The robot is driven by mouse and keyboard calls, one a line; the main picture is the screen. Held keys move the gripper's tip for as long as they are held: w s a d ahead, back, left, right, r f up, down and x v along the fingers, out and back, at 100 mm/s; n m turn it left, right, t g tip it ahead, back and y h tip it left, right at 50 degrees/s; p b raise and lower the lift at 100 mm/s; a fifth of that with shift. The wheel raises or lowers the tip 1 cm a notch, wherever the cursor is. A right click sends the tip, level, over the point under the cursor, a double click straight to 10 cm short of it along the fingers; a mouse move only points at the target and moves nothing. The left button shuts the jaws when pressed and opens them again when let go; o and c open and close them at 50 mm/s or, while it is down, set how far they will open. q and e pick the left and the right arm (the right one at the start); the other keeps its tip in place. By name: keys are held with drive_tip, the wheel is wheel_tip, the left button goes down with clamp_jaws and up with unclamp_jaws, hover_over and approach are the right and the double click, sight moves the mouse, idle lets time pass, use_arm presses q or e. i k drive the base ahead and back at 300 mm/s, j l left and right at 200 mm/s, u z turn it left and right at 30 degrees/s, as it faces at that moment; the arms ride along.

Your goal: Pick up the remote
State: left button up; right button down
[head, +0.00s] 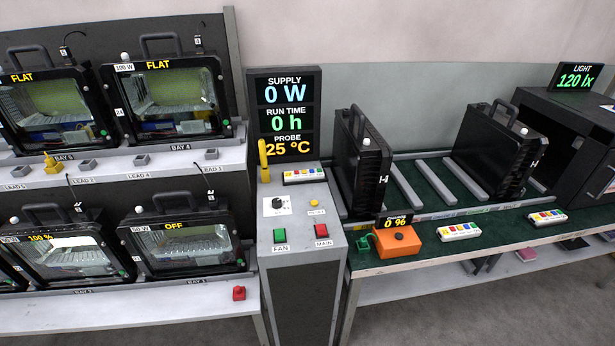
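Three white remote-like units with rows of coloured buttons are in the head view; I cannot tell which one the task means. One remote (305,175) lies on top of the grey console, below the display. A second remote (459,231) lies on the green bench top near its front edge, right of an orange box. A third remote (548,217) lies farther right on the same bench edge. Nothing touches them visibly. Neither of my grippers shows in the view.
The grey console (300,232) carries a knob, FAN and MAIN buttons and a yellow lever (264,160). An orange box (396,243) stands on the green bench (420,206). Black housings (362,165) stand upright behind. Floodlights fill the left rack; a dark cabinet (575,140) stands right.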

sight(290, 176)
drive_tip(key=i+l+u, duration=0.15)
drive_tip(key=u, duration=0.25)
drive_tip(key=i+l+u, duration=0.2)
drive_tip(key=u, duration=0.2)
drive_tip(key=i+l+u, duration=0.1)
drive_tip(key=l+u, duration=0.3)
drive_tip(key=i+l+u, duration=0.1)
drive_tip(key=u, duration=0.3)
